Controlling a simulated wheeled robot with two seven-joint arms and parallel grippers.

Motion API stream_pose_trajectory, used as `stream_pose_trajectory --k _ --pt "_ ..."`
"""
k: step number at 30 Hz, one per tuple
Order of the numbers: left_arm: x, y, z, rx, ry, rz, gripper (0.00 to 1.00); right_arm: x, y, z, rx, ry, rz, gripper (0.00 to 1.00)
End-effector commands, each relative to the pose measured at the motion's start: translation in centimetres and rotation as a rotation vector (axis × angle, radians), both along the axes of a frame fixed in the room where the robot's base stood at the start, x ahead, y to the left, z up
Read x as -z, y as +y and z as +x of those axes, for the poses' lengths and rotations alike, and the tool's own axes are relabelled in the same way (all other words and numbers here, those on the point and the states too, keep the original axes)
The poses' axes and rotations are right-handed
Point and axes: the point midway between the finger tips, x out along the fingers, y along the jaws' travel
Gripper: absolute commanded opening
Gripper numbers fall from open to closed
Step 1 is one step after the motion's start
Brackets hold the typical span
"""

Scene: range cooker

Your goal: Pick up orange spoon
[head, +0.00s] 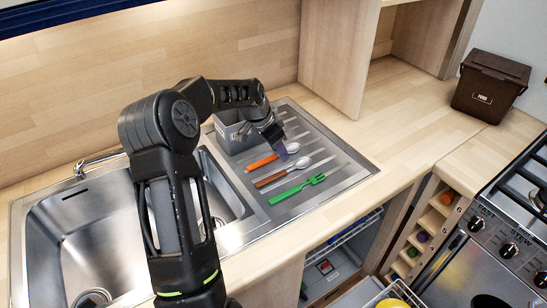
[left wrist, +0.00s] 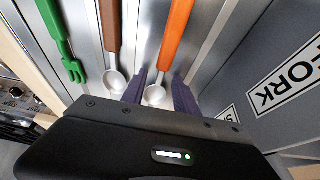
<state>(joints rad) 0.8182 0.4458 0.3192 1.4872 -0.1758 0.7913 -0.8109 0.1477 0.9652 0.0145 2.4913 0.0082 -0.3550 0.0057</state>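The orange spoon (head: 262,163) lies on the ribbed steel drainer beside the sink, its pale bowl towards the right. In the left wrist view the orange handle (left wrist: 175,35) runs up and away, with the bowl close to my gripper. My left gripper (head: 281,149) is low over the bowl end and hides part of it. In the left wrist view its two purple-grey fingers (left wrist: 160,90) are apart, one on each side of the spoon's bowl. I cannot tell whether either finger touches it. My right gripper is in neither view.
A brown-handled spoon (head: 271,179) and a green fork (head: 297,189) lie nearby on the drainer. A grey box (head: 232,141) stands behind; its FORK label (left wrist: 288,77) shows in the wrist view. The sink (head: 80,240) is left, a brown bin (head: 491,86) far right.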

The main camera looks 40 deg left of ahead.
Motion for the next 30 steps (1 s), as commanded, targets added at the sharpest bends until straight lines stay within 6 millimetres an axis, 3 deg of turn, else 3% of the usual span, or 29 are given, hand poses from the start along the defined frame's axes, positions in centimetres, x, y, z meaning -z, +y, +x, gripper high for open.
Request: stream_pose_trajectory --k 2,15,30 --pt "-0.02 0.00 -0.01 0.000 0.000 0.000 0.35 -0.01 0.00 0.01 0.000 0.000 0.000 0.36" --pt "-0.02 0.01 0.00 0.000 0.000 0.000 0.00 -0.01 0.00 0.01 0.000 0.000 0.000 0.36" --pt "-0.03 0.01 0.00 0.000 0.000 0.000 0.00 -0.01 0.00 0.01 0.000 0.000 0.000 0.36"
